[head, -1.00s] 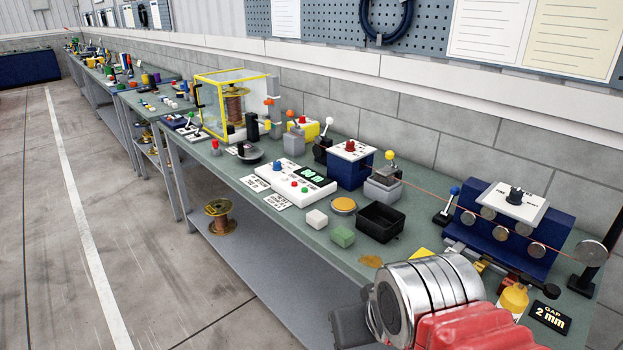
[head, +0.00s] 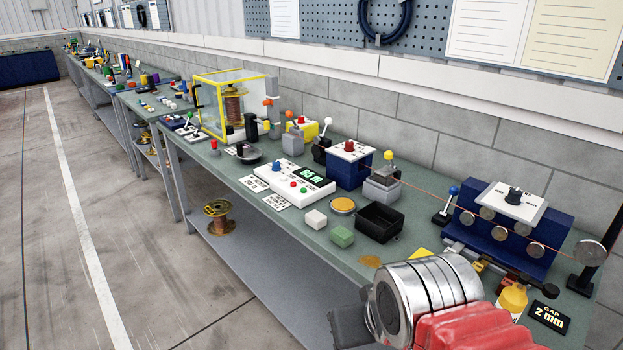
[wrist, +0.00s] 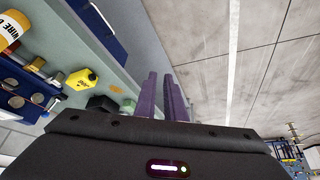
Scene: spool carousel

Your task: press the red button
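A small red button (head: 293,184) sits on the sloped top of a white control panel (head: 315,193) on the bench. A green button (head: 304,190) is beside it, and a blue knob (head: 276,167) and a lit green display (head: 307,173) are behind. My arm fills the lower right of the head view, well to the near right of the panel; its fingers do not show there. In the wrist view my gripper (wrist: 159,77) has two purple fingers with a narrow gap between them, empty. The fingers point past the bench edge, and the red button is not visible there.
A navy box (head: 349,171) with a red knob stands behind. Floor along the bench front is clear.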

